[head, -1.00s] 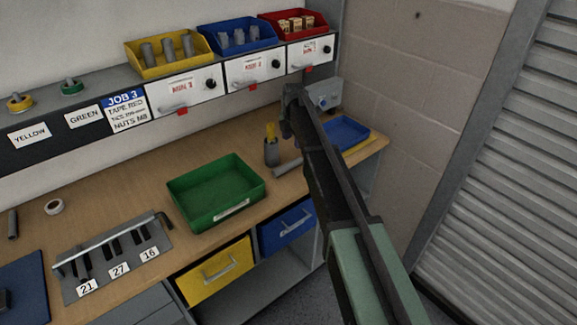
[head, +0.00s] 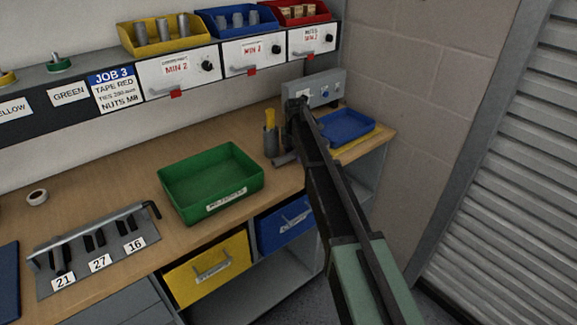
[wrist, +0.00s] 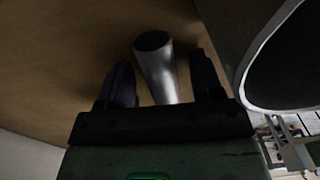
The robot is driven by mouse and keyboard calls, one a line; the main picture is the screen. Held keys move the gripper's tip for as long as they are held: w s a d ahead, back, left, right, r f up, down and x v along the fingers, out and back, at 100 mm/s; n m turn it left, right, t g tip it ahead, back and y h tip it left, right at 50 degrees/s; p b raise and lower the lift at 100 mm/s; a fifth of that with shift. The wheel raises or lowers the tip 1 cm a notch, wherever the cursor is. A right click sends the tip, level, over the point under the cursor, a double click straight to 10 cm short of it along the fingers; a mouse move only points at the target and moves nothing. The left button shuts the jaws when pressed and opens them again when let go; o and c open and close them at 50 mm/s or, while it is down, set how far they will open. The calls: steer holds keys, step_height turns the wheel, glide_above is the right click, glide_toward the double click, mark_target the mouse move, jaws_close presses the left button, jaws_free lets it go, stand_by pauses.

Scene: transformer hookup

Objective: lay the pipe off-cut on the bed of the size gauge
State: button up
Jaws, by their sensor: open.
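The pipe off-cut (head: 284,159), a short grey metal tube, lies on the bench right of the green tray, partly hidden by my arm in the head view. In the wrist view the tube (wrist: 157,72) lies between my two dark fingers, its open end facing up the picture. My gripper (wrist: 161,64) is open, with a gap visible on each side of the tube. In the head view my gripper is mostly hidden behind my arm. The size gauge (head: 140,240), a grey plate with dark slots, a raised bar and labels 21, 27 and 16, sits at the bench's front left.
The green tray (head: 165,196) stands between gauge and off-cut. A grey cup (head: 271,142) with yellow items stands close behind the off-cut. A blue tray (head: 372,129) and a grey box (head: 328,88) are beyond my arm. A tape roll (head: 37,197) lies behind the gauge.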

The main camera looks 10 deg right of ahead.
steer(key=shift+r, duration=0.15)
jaws_close()
step_height(320, 180, up, 20)
steer(key=r+p, duration=0.1)
steer(key=p, duration=2)
step_height(320, 180, down, 17)
steer(key=b, duration=1.7)
